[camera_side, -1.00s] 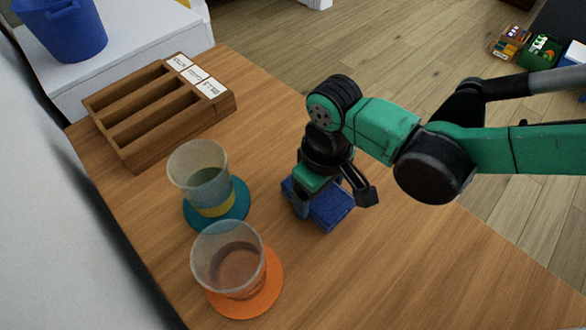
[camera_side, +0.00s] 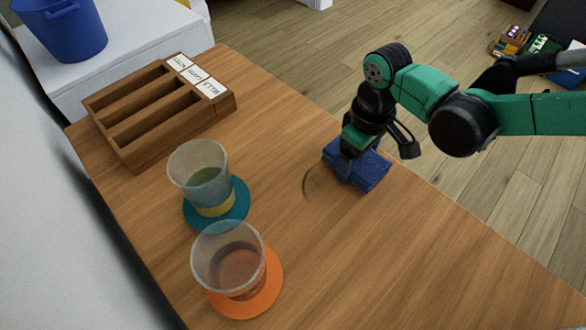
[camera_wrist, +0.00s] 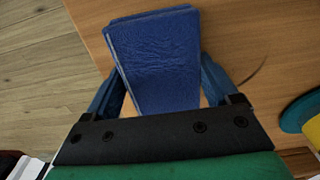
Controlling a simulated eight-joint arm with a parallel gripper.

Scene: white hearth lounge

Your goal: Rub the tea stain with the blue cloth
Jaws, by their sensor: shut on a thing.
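My gripper (camera_side: 358,160) is shut on the folded blue cloth (camera_side: 371,172), near the table's right edge. The wrist view shows the cloth (camera_wrist: 155,60) between the two fingers of my gripper (camera_wrist: 160,85). Whether the cloth touches the table or hovers just above it, I cannot tell. The tea stain (camera_side: 307,184) is a thin dark curved mark on the wooden table, just left of the cloth and apart from it. In the wrist view a bit of the stain (camera_wrist: 252,74) shows right of the gripper.
Two clear cups with liquid stand to the left, one (camera_side: 199,175) on a teal coaster (camera_side: 238,205), one (camera_side: 229,258) on an orange coaster (camera_side: 262,300). A slotted wooden box (camera_side: 145,152) with labels lies farther back. The table's front right is clear.

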